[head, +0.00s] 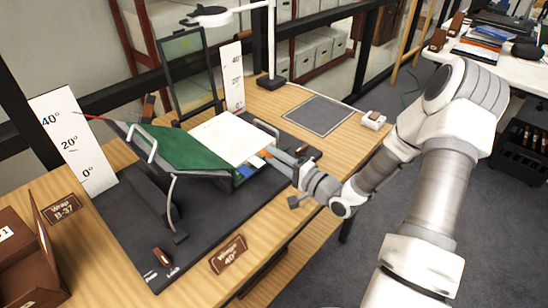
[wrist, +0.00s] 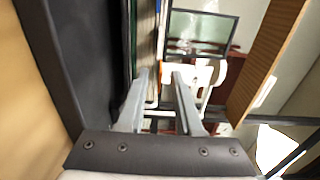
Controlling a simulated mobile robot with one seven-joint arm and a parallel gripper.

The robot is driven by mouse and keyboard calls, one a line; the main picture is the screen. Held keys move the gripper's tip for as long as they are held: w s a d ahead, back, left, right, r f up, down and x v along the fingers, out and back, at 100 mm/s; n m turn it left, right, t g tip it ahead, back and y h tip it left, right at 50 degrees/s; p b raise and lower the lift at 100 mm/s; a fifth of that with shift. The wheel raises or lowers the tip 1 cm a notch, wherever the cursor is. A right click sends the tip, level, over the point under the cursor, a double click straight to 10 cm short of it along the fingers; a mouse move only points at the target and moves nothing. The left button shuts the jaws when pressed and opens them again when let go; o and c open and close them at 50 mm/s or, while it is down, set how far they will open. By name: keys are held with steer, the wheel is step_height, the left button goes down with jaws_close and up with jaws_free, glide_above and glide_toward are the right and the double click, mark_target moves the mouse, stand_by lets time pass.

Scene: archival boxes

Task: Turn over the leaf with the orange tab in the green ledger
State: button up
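The ledger lies open on a dark stand, with its green cover (head: 178,147) spread to the left and a white page block (head: 232,137) on the right. An orange tab (head: 263,153) and a blue tab (head: 246,171) stick out at the pages' right edge. My gripper (head: 271,153) is at that edge, by the orange tab. In the wrist view, my gripper (wrist: 160,74) has its two fingers apart. The page edges (wrist: 145,32) run just beyond the left finger. I cannot tell whether the orange leaf is between the fingers.
A black base board (head: 120,225) holds the stand. White angle scales (head: 75,140) stand beside it. A dark framed panel (head: 187,70) and a lamp (head: 208,17) rise behind. A grey mat (head: 318,114) lies right of the ledger. A brown box (head: 20,255) sits front left.

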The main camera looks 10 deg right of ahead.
steer(key=shift+c, duration=0.2)
jaws_close()
stand_by(1.3)
